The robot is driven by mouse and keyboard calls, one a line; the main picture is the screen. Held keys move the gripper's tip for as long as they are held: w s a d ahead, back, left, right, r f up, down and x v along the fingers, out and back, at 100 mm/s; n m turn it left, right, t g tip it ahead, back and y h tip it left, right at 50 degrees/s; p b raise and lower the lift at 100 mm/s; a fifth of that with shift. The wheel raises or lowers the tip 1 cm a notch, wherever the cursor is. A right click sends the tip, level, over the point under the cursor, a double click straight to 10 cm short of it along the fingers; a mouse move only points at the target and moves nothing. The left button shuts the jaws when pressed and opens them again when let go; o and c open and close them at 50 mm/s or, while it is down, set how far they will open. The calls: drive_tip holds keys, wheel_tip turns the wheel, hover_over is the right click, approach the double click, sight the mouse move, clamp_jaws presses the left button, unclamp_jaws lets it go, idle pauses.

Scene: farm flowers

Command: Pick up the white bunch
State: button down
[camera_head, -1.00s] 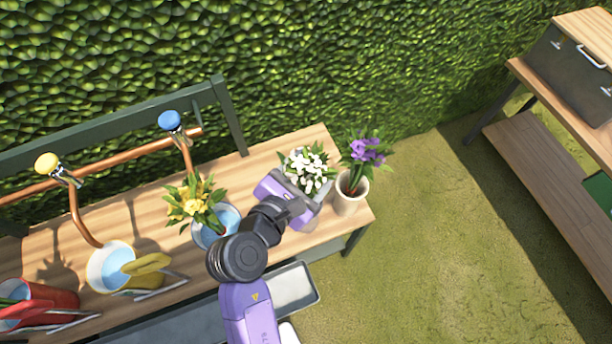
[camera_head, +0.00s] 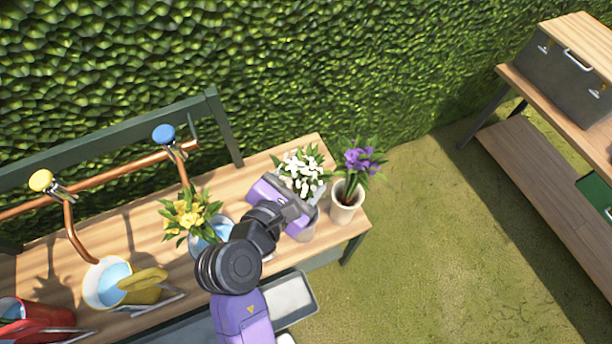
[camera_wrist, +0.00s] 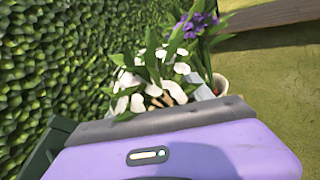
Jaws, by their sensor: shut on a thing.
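The white bunch (camera_head: 301,171) has white blooms and green leaves and stands at the right part of the wooden bench, above a pale pot (camera_head: 309,228) that my gripper partly hides. My gripper (camera_head: 298,198) is at the bunch, shut on it below the blooms. The fingertips and the stems are hidden. In the wrist view the white bunch (camera_wrist: 138,88) fills the space just beyond the purple gripper body.
A purple bunch (camera_head: 358,160) in a cream pot (camera_head: 346,203) stands close on the right. A yellow bunch (camera_head: 190,214) in a light blue pot stands left. A hedge rises behind.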

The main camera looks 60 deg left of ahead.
wheel_tip(320, 180, up, 17)
drive_tip(key=shift+p, duration=0.4)
drive_tip(key=shift+w+f, duration=0.1)
